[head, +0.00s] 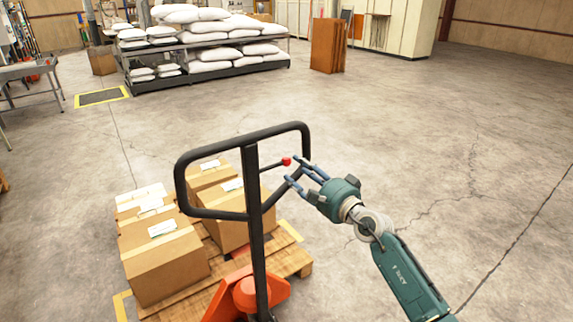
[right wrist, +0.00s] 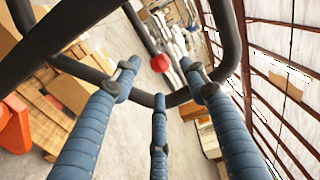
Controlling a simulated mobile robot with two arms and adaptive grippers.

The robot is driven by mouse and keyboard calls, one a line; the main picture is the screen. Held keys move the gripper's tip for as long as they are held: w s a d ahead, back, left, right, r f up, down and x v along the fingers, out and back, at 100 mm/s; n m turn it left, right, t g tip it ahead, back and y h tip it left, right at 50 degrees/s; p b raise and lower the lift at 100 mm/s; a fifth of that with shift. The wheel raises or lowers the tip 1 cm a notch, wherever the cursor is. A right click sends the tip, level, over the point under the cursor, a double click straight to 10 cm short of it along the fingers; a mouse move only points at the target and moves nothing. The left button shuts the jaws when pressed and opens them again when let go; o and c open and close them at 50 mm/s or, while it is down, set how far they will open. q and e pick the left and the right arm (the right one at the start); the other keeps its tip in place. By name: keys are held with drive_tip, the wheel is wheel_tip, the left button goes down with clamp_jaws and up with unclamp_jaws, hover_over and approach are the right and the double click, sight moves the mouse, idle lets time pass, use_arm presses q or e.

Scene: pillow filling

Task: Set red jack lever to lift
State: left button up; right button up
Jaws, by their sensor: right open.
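The red jack lever (head: 286,161) is a thin dark rod with a red ball at its end, inside the black handle loop (head: 245,131) of the orange pallet jack (head: 250,292). My right gripper (head: 297,172) is open with its blue fingers close to the red ball, on its right. In the right wrist view the red ball (right wrist: 160,63) shows ahead of the open fingers (right wrist: 160,95), apart from them in the picture; whether any finger touches the handle loop cannot be told. My left gripper is not in view.
Cardboard boxes (head: 163,262) sit on a wooden pallet (head: 296,262) behind the handle. A rack with white sacks (head: 205,40) and brown panels (head: 328,45) stand at the back. The concrete floor to the right is clear.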

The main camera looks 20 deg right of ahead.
sight(289, 165)
drive_tip(key=b+x, duration=0.1)
drive_tip(key=x, duration=0.2)
drive_tip(key=shift+f, duration=0.15)
drive_tip(key=shift+b+x, duration=0.8)
drive_tip(key=shift+x, duration=0.35)
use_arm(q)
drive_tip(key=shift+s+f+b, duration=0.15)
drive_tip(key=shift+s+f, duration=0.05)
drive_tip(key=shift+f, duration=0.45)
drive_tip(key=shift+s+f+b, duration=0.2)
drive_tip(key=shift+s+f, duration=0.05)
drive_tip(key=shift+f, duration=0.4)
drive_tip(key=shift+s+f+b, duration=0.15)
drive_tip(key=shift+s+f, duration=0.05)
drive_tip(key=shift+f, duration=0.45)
use_arm(e)
drive_tip(key=shift+x, duration=0.9)
drive_tip(key=c, duration=0.9)
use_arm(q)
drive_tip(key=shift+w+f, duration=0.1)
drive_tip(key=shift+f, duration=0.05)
